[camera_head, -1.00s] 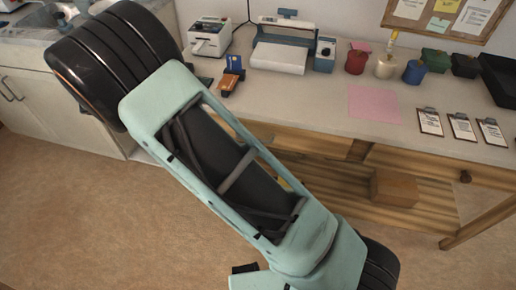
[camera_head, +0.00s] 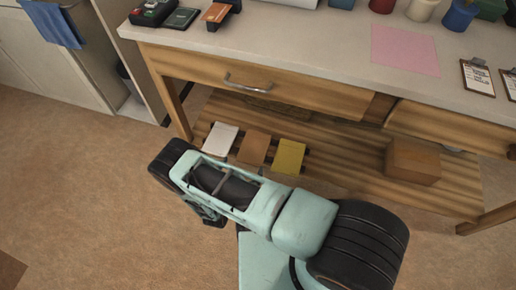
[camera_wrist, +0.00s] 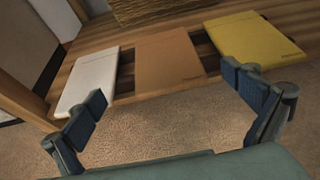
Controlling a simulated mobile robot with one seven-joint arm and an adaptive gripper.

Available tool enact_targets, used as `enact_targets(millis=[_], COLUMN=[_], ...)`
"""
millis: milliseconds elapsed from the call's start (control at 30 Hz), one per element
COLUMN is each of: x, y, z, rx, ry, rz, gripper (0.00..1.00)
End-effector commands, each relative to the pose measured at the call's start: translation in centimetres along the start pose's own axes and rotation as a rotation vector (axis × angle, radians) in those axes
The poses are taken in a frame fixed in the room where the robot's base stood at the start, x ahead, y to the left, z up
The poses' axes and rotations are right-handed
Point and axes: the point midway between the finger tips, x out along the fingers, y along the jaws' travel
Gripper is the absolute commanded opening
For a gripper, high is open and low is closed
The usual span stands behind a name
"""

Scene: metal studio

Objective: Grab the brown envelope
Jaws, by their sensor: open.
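The brown envelope (camera_head: 254,147) lies flat on the low slatted shelf under the counter, between a white envelope (camera_head: 220,138) and a yellow one (camera_head: 289,156). In the wrist view the brown envelope (camera_wrist: 167,60) is in the middle, with the white one (camera_wrist: 90,79) on its left and the yellow one (camera_wrist: 254,39) on its right. My gripper (camera_wrist: 166,108) is open and empty, its two fingers spread wide. It is in front of the shelf edge, short of the brown envelope and apart from it. In the head view my arm hides the gripper.
The wooden shelf (camera_head: 350,181) has gaps between its slats. A brown box (camera_head: 413,162) stands on it at the right. A wooden leg (camera_head: 172,108) is at the left, and a drawer with a metal handle (camera_head: 248,84) is above. The floor in front is clear.

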Motion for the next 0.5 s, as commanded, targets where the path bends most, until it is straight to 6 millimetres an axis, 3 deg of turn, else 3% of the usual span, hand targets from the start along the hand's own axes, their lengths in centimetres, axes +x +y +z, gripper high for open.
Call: enact_targets(millis=[167,500], x=[1.2,5.9], y=[-0.3,-0.4], z=[-0.9,-0.9], rx=[-0.001,-0.002], ry=[0.003,0.004], rz=[0.011,0.009], gripper=[1.0,1.0])
